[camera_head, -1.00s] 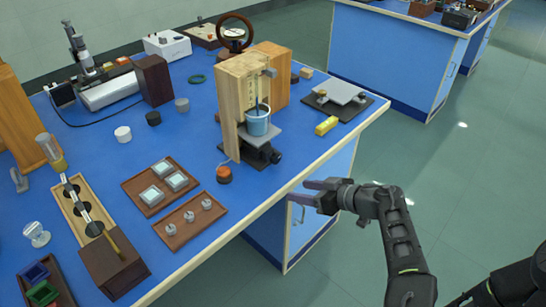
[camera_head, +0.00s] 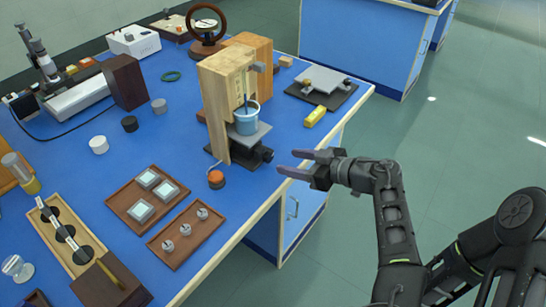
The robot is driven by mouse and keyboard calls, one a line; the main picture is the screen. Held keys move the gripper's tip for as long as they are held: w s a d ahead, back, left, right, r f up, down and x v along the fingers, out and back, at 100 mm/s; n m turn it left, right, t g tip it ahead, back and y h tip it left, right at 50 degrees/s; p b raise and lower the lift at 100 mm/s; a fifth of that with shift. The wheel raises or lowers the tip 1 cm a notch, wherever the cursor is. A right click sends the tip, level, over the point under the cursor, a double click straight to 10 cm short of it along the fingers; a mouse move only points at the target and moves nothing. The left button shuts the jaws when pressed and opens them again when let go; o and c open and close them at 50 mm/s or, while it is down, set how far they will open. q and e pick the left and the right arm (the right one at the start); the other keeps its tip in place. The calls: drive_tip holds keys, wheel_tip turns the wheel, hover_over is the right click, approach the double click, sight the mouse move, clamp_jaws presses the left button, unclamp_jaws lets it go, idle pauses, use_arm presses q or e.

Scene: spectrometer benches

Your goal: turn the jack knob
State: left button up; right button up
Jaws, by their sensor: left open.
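The jack knob (camera_head: 265,154) is a small black knob on the right side of a dark lab jack (camera_head: 238,153), under a wooden frame (camera_head: 214,105) on the blue bench. The jack's grey top plate (camera_head: 262,131) carries a blue cup (camera_head: 246,122). My left gripper (camera_head: 291,162) is open, just right of the knob and slightly nearer to me. Its fingers point left toward the knob. They look apart from it, with nothing between them. My right gripper is not in view.
An orange-topped round item (camera_head: 216,179) sits in front of the jack. A yellow block (camera_head: 315,116) and a plate on a black base (camera_head: 322,84) lie behind right. Trays (camera_head: 187,238) stand front left. The bench edge runs below my gripper; open floor lies right.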

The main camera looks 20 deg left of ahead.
sight(271, 158)
use_arm(q)
drive_tip(key=p+x, duration=0.1)
drive_tip(key=x, duration=0.6)
drive_tip(key=shift+c, duration=0.2)
clamp_jaws()
idle(0.4)
